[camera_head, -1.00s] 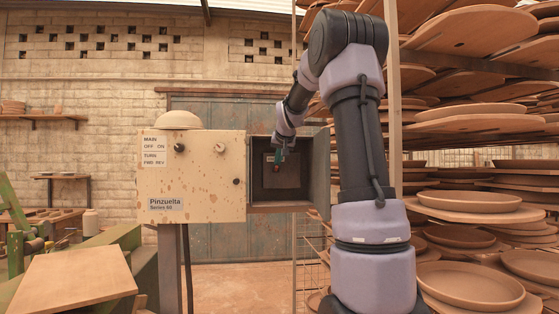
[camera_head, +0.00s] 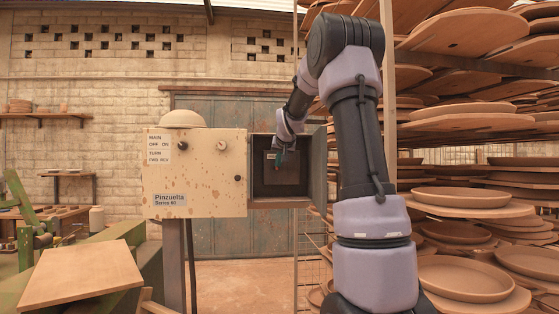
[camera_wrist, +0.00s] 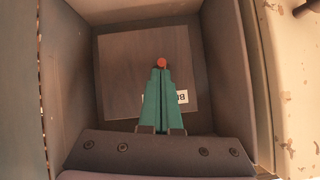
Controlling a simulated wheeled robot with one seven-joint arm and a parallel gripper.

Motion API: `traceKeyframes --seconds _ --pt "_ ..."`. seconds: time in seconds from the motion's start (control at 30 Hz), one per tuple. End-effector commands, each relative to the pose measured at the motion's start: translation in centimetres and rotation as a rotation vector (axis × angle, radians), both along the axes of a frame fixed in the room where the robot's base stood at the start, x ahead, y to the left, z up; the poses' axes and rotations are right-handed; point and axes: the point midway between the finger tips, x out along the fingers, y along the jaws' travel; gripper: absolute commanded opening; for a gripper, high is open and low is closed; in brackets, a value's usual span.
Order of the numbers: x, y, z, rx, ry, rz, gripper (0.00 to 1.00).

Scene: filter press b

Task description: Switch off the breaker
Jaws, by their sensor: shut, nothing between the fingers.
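The breaker's dark panel (camera_wrist: 120,75) sits inside the open grey box (camera_head: 262,185), to the right of the cream control cabinet (camera_head: 200,195). In the wrist view a red tip (camera_wrist: 161,63) shows on the panel just beyond my fingertips; I cannot tell whether they touch it. A white label (camera_wrist: 182,97) on the panel is partly hidden by the fingers. My gripper (camera_wrist: 160,72), with green fingers, is shut and empty, reaching into the box. It also shows in the head view (camera_head: 279,160), at the box's opening.
The box's open door (camera_head: 319,180) stands to the right of my gripper. The box walls (camera_wrist: 65,80) surround the fingers closely. A rack of clay plates (camera_head: 465,200) fills the right side. A wooden board (camera_head: 80,273) lies at the lower left.

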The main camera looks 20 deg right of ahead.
Motion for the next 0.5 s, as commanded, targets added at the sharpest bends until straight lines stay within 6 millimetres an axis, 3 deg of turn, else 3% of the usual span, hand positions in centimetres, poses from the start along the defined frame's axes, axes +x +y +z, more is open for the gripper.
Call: traceKeyframes --seconds 0.2,0.5 --pt "-0.48 0.14 -1.13 0.000 0.000 0.000 0.00" --pt "-0.43 0.09 -0.88 0.000 -0.001 0.000 0.00"
